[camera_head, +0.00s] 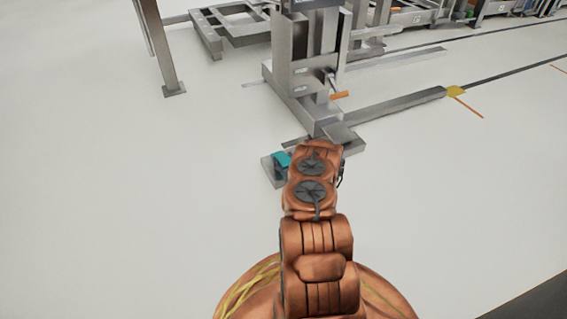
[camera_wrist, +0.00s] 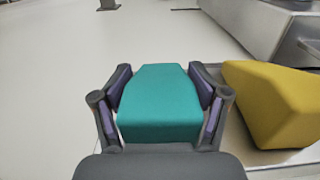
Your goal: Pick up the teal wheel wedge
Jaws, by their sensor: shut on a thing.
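The teal wheel wedge (camera_wrist: 160,105) is in the middle of the wrist view, between the two dark fingers of my gripper (camera_wrist: 163,95). The fingers press on its left and right sides, so my gripper is shut on it. In the head view a small part of the teal wedge (camera_head: 281,159) shows just left of my arm's end. My arm hides the rest of it and the gripper there. I cannot tell whether the wedge is lifted off the surface below.
A yellow wedge (camera_wrist: 275,103) lies close on the right in the wrist view, on a grey metal tray (camera_wrist: 243,155). A grey metal machine column (camera_head: 305,70) stands just beyond my arm. Open pale floor (camera_head: 120,200) lies to the left.

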